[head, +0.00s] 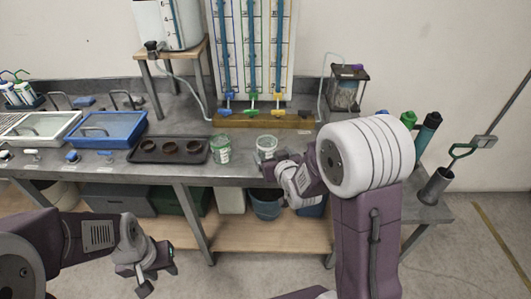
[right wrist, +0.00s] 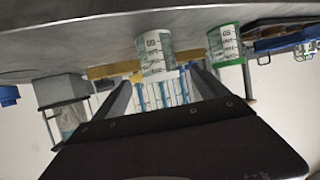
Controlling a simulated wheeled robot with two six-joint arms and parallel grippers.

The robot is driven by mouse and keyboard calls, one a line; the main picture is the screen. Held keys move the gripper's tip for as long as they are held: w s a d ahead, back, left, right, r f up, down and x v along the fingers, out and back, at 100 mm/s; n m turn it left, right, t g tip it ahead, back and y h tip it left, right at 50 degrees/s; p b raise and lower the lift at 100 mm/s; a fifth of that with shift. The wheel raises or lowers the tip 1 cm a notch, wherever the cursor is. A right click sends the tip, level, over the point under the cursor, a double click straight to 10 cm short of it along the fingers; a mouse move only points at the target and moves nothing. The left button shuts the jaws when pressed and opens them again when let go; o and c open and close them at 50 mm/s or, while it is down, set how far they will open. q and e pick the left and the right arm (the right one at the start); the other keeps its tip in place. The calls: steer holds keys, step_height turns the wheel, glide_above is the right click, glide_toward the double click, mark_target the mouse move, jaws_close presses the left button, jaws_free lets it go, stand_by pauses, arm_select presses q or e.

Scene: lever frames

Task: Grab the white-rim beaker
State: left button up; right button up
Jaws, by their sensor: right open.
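The white-rim beaker (head: 266,143) is a clear cup with dark markings, standing on the grey bench near its front edge. In the right wrist view, which is upside down, the white-rim beaker (right wrist: 156,57) appears between the lines of my right fingers, ahead of their tips. My right gripper (right wrist: 163,82) is open and empty. In the head view my right gripper (head: 281,162) is close to the beaker, partly hidden by its own wrist. My left gripper (head: 157,277) is open and empty, low in front of the bench.
A green-rim beaker (head: 221,150) stands just left of the white-rim one; it also shows in the right wrist view (right wrist: 225,45). A dark tray (head: 143,156) with brown cups lies farther left. A wooden stand base (head: 262,120) with coloured valves is behind.

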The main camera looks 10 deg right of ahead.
mark_target(269, 149)
steer(key=x, duration=0.3)
steer(key=shift+f, duration=0.2)
steer(key=shift+w+r, duration=0.1)
steer(key=shift+w, duration=0.2)
steer(key=x, duration=0.4)
steer(key=shift+w+d+p, duration=0.1)
steer(key=shift+w+p, duration=0.2)
steer(key=shift+w, duration=0.05)
steer(key=shift+s+r, duration=0.1)
steer(key=shift+s, duration=0.05)
steer(key=shift+c, duration=0.3)
steer(key=c, duration=1.4)
arm_select(q)
steer(key=shift+w+r, duration=0.25)
steer(key=shift+w, duration=0.05)
arm_select(e)
steer(key=shift+o, duration=0.2)
